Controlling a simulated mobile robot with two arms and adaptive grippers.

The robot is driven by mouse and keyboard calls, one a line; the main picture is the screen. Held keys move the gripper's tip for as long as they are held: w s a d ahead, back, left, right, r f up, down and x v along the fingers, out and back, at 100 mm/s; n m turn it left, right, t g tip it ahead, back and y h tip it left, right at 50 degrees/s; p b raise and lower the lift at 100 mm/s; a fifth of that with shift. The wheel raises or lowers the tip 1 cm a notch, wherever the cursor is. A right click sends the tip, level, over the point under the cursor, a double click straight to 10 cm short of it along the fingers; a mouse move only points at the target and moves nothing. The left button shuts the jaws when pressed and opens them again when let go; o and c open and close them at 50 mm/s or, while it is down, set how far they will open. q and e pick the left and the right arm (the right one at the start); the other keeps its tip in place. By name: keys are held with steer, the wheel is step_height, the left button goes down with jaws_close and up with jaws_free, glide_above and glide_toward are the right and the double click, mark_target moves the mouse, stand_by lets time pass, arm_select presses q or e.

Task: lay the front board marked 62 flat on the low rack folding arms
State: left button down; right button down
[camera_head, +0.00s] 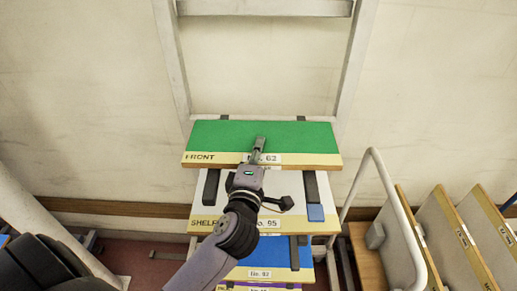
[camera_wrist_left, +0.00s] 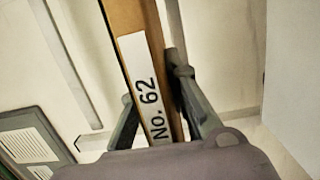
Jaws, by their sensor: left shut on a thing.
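The front board 62 (camera_head: 215,140) has a green top and a pale front edge marked FRONT and 62. It looks about level, at the top of the low rack (camera_head: 343,95). Dark arm tips (camera_head: 301,118) show just behind its back edge; I cannot tell whether it touches the arms. My left gripper (camera_head: 257,151) is shut on the middle of its front edge. In the left wrist view the board's edge with the label No. 62 (camera_wrist_left: 146,85) lies between the two fingers of the left gripper (camera_wrist_left: 155,95). My right gripper is not in view.
Below it, a white-topped shelf board marked 95 (camera_head: 275,185) lies between dark folding arms (camera_head: 315,195). A blue board marked 92 (camera_head: 275,255) is lower. At right stand a white tubular rail (camera_head: 395,190) and several upright boards (camera_head: 445,225). A wall is behind.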

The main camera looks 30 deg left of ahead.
arm_select(q)
steer(key=shift+f, duration=0.5)
steer(key=c, duration=1.5)
jaws_free()
steer(key=shift+f, duration=0.15)
steer(key=v, duration=1.2)
